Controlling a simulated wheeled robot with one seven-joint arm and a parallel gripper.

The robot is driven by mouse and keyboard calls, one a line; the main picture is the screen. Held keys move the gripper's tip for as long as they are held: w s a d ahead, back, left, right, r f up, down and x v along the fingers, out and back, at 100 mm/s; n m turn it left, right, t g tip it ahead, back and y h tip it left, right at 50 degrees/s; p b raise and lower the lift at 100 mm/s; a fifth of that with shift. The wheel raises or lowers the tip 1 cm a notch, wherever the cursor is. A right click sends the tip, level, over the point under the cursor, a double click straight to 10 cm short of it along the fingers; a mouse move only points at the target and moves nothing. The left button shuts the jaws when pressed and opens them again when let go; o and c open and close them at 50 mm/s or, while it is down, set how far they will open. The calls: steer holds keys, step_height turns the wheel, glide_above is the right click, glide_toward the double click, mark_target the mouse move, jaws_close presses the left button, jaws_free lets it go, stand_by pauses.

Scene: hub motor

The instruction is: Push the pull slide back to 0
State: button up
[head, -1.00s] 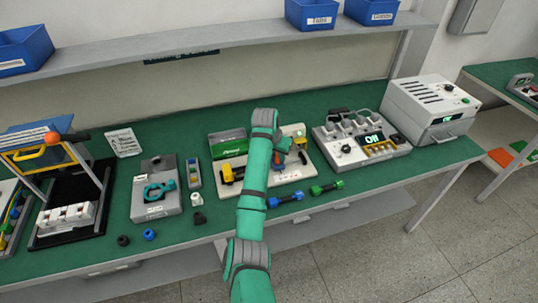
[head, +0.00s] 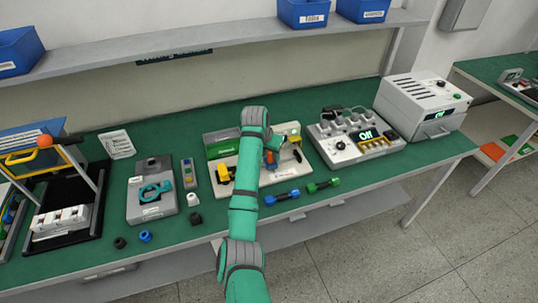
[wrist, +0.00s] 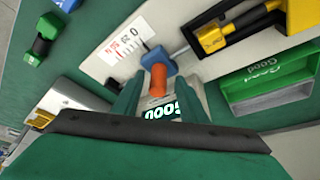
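The pull slide is a blue block with an orange knob (wrist: 158,80), at the middle of the wrist view beside a white printed scale (wrist: 122,42). The 0 on the scale is at the end near the block. In the head view a bit of the blue and orange slide (head: 270,158) shows just right of my arm. My gripper (wrist: 157,88) has its two teal fingers apart, one on each side of the orange knob, with space visible around it. Contact with the knob cannot be told. In the head view my forearm hides the fingers.
The slide sits on a pale fixture board (head: 215,187) with a green tray (wrist: 268,80) and a yellow and black part (wrist: 240,28). A blue dumbbell-like part (head: 282,197) and a green one (head: 323,186) lie in front. A grey device with a lit display (head: 366,135) stands right.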

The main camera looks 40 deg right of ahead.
steer(key=v, duration=1)
steer(key=shift+a, duration=0.15)
